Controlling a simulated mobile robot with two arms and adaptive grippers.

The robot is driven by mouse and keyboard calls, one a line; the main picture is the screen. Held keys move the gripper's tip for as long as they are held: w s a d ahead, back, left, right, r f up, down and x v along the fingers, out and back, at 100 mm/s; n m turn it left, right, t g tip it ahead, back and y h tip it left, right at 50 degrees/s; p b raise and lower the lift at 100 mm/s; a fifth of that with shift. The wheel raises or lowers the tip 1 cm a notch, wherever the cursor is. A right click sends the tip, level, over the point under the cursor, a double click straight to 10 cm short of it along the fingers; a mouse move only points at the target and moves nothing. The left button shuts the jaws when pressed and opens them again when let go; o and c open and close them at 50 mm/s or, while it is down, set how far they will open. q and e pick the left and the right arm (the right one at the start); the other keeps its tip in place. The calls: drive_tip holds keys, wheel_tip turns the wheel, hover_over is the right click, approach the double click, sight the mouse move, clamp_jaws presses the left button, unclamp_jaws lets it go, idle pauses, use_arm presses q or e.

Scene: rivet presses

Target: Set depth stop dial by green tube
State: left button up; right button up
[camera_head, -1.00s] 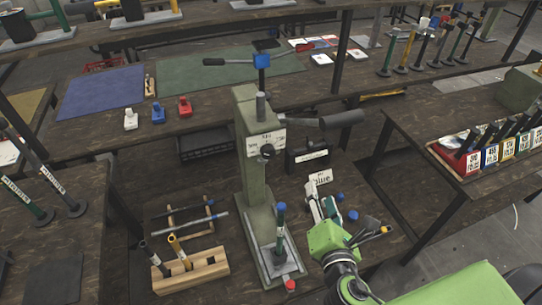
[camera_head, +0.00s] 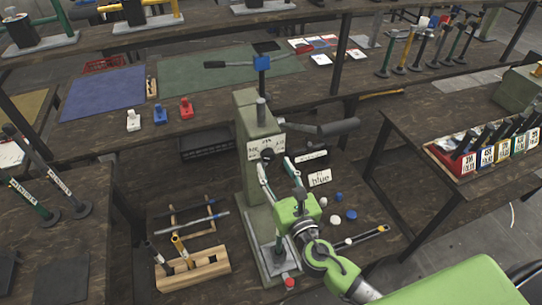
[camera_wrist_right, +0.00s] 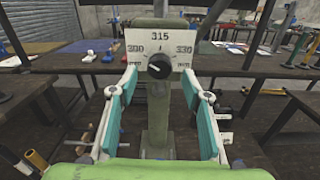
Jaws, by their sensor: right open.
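The depth stop dial is a black knob (camera_wrist_right: 158,66) on a white scale plate (camera_wrist_right: 159,45) marked 300, 315 and 330. The knob's exact setting is too small to read. In the head view the dial (camera_head: 267,154) sits on the front of the green press column (camera_head: 250,120). My right gripper (camera_head: 275,167) is open in front of the dial, its fingers apart on either side; in the wrist view the gripper (camera_wrist_right: 159,80) holds nothing. My left gripper is out of view.
A wooden rack (camera_head: 195,270) with several tubes stands left of the press. The press lever (camera_head: 338,128) extends right, above the gripper. Labelled posts (camera_head: 30,203) stand on the left table.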

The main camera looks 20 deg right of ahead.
sight(270, 158)
drive_tip(key=shift+w+p, duration=0.3)
drive_tip(key=shift+w, duration=1.6)
drive_tip(key=c, duration=1.1)
